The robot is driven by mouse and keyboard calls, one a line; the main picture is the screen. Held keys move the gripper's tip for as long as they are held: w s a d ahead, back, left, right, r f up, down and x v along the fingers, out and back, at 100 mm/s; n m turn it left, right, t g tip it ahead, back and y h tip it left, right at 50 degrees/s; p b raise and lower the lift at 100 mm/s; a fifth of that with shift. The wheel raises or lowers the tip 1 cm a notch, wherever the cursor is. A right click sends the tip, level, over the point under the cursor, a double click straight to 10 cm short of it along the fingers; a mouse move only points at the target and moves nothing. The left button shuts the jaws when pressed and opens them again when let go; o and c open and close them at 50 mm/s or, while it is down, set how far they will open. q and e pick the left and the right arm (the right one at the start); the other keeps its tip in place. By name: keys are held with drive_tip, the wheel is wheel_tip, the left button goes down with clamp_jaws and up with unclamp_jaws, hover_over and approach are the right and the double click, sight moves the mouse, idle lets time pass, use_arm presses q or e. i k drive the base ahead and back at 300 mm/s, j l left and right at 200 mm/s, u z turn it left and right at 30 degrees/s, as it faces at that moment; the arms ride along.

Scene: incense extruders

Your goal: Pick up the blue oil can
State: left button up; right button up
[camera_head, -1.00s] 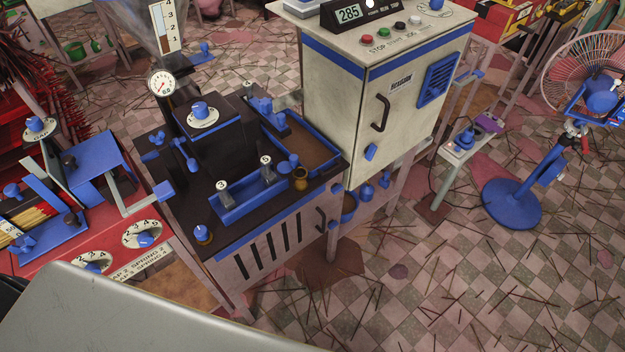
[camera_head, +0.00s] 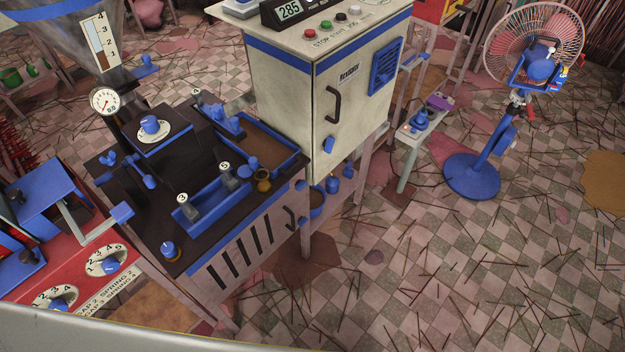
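I cannot pick out the blue oil can for sure; several small blue things are in view. Under the white control cabinet (camera_head: 345,110), small blue vessels (camera_head: 332,184) hang or stand on a low shelf beside a blue bowl (camera_head: 316,203), too small to tell apart. A blue piece (camera_head: 419,120) with a dark top sits on a narrow stand. On the dark machine top, a blue tray (camera_head: 213,205) holds numbered dark pieces, with a small brass cup (camera_head: 263,181) near its right end. Neither of my grippers is in view.
The dark extruder machine (camera_head: 240,255) fills the left middle. A blue fan (camera_head: 472,178) stands at the right. A red bench with dials (camera_head: 108,262) is at the lower left. The checkered floor (camera_head: 450,270) at lower right is open but strewn with thin sticks.

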sight(332, 182)
drive_tip(key=i+l, duration=0.15)
drive_tip(key=l, duration=0.15)
drive_tip(key=i+l+u, duration=0.1)
drive_tip(key=i+l, duration=0.25)
drive_tip(key=l, duration=0.3)
drive_tip(key=i+l+u, duration=0.1)
drive_tip(key=l, duration=0.2)
drive_tip(key=i+l, duration=0.2)
drive_tip(key=l, duration=0.15)
drive_tip(key=u, duration=1.45)
